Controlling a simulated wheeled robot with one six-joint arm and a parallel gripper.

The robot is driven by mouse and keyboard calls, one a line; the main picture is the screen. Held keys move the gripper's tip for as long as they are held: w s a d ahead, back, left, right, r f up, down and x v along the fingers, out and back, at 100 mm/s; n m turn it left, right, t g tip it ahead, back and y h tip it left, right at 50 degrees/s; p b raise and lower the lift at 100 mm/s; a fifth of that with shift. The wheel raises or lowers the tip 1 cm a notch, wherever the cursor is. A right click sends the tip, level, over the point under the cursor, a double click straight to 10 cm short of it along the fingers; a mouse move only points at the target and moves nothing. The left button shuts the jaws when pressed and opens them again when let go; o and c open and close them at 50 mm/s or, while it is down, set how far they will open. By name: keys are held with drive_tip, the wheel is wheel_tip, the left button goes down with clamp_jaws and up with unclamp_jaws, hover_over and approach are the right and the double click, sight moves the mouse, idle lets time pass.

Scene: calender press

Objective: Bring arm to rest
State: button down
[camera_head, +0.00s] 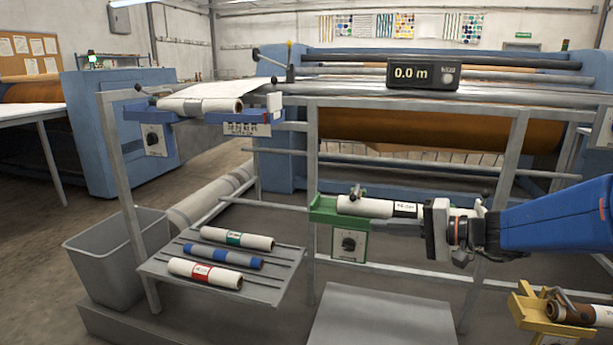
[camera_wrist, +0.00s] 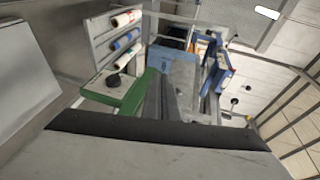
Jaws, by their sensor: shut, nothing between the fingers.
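My arm comes in from the right edge in the head view, its blue sleeve roughly level. My gripper (camera_head: 374,225) points left, in front of the green holder (camera_head: 325,210) and the white roll (camera_head: 375,207) there. Its fingers are together with nothing between them. The gripper and wrist cover part of that roll; whether they touch it I cannot tell. In the wrist view the grey fingers (camera_wrist: 164,84) reach up the middle, beside the green holder (camera_wrist: 120,95).
A blue holder (camera_head: 200,117) with a white roll (camera_head: 200,105) is at upper left. A grey shelf (camera_head: 270,288) carries three rolls, beside a grey bin (camera_head: 100,255). A yellow holder (camera_head: 528,308) with a brown roll (camera_head: 568,312) is at lower right. The press display (camera_head: 423,74) reads 0.0 m.

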drive_tip(key=s+a+f+n+g+h, duration=0.1)
drive_tip(key=s+f+n+g+h, duration=0.2)
drive_tip(key=s, duration=0.5)
drive_tip(key=s+a+f+n+g+h, duration=0.1)
drive_tip(key=s+a+f+g+h, duration=0.1)
drive_tip(key=s+f, duration=0.45)
drive_tip(key=s+d+f+n+t+h, duration=0.1)
drive_tip(key=s+d+n+h, duration=0.1)
drive_tip(key=s+d+h, duration=0.5)
drive_tip(key=s+d, duration=0.3)
drive_tip(key=d, duration=0.1)
drive_tip(key=shift+s+d+f+h, duration=0.2)
drive_tip(key=shift+f+h, duration=0.15)
drive_tip(key=shift+h, duration=0.05)
